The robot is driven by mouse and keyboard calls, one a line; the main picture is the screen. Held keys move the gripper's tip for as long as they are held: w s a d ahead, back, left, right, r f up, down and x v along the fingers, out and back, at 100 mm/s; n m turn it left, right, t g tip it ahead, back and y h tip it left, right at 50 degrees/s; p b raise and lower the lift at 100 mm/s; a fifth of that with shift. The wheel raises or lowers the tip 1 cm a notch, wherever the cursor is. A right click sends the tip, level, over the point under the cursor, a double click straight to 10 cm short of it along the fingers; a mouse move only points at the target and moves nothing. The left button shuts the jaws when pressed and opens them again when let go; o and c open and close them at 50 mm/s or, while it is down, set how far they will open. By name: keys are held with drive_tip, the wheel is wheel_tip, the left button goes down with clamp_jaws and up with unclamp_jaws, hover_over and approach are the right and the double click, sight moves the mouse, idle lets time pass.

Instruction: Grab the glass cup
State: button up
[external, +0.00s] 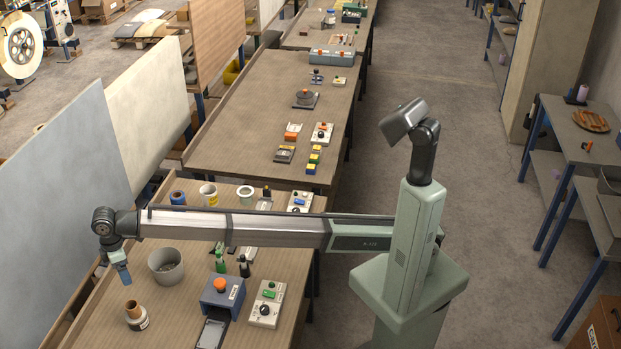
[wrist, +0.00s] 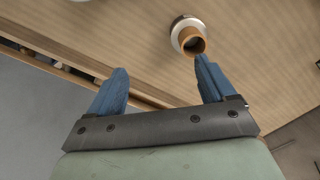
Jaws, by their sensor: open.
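No clearly glass cup can be told in these views. A round grey cup-like container (external: 165,267) stands on the near wooden table, right of my gripper (external: 123,274). A white jar-like thing with a brown tubular top (external: 136,316) stands nearer the front, below my gripper in the picture. It seems to show in the wrist view as a white and brown round thing (wrist: 188,36), just beyond the right fingertip. My gripper, with two blue fingers (wrist: 161,68), is open and empty above the table, apart from both things.
Green and black bottles (external: 232,264), a blue box with an orange knob (external: 222,296) and a white control box (external: 267,304) stand to the right. A grey panel (external: 62,170) rises behind the table's left edge. Bare tabletop lies between several things.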

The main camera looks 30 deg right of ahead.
drive_tip(key=w+d+m, duration=0.1)
drive_tip(key=w+d, duration=0.4)
drive_tip(key=w, duration=0.4)
drive_tip(key=w+d+m, duration=0.2)
drive_tip(key=w+d, duration=0.4)
drive_tip(key=w, duration=0.3)
drive_tip(key=w+d+r+m, duration=0.1)
drive_tip(key=w+d, duration=0.6)
drive_tip(key=d, duration=0.3)
drive_tip(key=w+d+m, duration=0.1)
drive_tip(key=w+d, duration=0.6)
drive_tip(key=d, duration=0.2)
hover_over(245, 192)
drive_tip(key=s+a, duration=0.1)
drive_tip(key=s, duration=0.1)
wheel_tip(245, 192, down, 3)
drive_tip(key=shift+d+f+n, duration=0.1)
drive_tip(key=shift+f+n, duration=0.6)
drive_tip(key=shift+f, duration=2.7)
drive_tip(key=shift+d+f+n, duration=0.1)
drive_tip(key=shift+f+n, duration=0.6)
drive_tip(key=shift+f, duration=2.65)
